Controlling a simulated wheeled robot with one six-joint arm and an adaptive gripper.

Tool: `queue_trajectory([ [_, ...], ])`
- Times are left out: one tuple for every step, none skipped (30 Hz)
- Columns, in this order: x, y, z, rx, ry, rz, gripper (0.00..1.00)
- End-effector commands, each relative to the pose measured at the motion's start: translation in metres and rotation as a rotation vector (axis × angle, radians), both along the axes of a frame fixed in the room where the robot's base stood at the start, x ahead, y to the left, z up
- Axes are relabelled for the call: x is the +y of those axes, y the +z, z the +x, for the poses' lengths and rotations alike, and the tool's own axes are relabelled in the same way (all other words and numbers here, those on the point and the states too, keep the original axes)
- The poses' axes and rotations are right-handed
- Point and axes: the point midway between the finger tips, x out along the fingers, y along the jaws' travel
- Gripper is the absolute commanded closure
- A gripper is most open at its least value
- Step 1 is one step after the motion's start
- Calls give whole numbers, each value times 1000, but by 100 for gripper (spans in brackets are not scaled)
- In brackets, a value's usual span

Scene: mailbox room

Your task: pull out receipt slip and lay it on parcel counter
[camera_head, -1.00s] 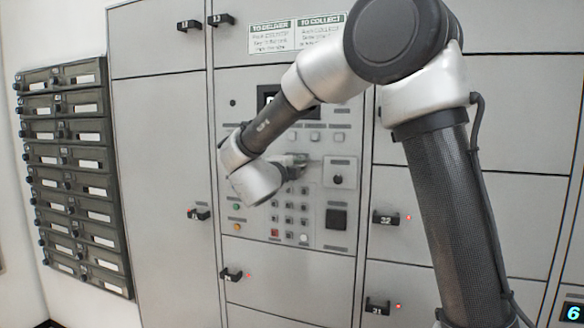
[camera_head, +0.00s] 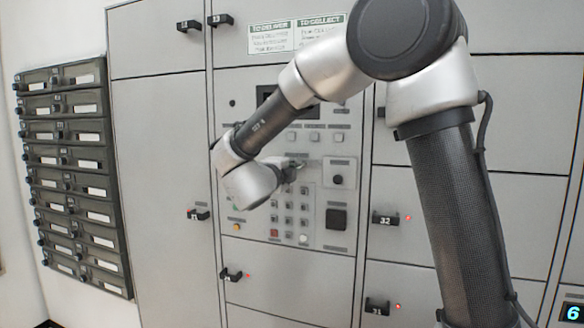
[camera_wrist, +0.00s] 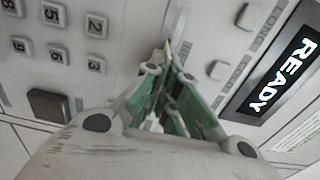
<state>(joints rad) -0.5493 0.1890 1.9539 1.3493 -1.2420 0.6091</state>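My gripper (camera_wrist: 166,62) has its green-lined fingers drawn together at the tips in the wrist view. A thin pale sliver, which looks like the edge of the receipt slip (camera_wrist: 167,47), shows at the tips; most of it is hidden or seen edge-on. In the head view my gripper (camera_head: 294,168) is in front of the grey control panel, above the keypad (camera_head: 290,208) and left of a square plate with a dark round knob (camera_head: 338,174). The slip cannot be made out there. No parcel counter can be identified in either view.
The READY display (camera_wrist: 282,72) is right of my gripper in the wrist view. Locker doors with black handles surround the panel, such as handle 32 (camera_head: 385,219). A dark mailbox rack (camera_head: 73,170) hangs on the left wall.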

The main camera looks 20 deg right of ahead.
Motion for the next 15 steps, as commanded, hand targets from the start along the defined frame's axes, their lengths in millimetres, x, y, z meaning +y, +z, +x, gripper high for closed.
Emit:
queue_trajectory([
  [2,0,-3,1,1,1,100],
  [3,0,-5,1,1,1,100],
  [5,0,-7,1,0,1,100],
  [6,0,-9,1,0,1,100],
  [7,0,-10,1,0,1,100],
  [9,0,-12,1,0,1,100],
  [10,0,-14,1,1,1,100],
  [11,0,-15,1,1,1,100],
  [13,0,-17,1,1,1,100],
  [14,0,-19,0,1,0,100],
  [15,0,-21,0,1,0,100],
  [17,0,-23,0,1,0,100],
  [18,0,-24,0,1,0,100],
  [19,0,-26,0,1,0,100],
  [20,0,-28,0,0,0,100],
])
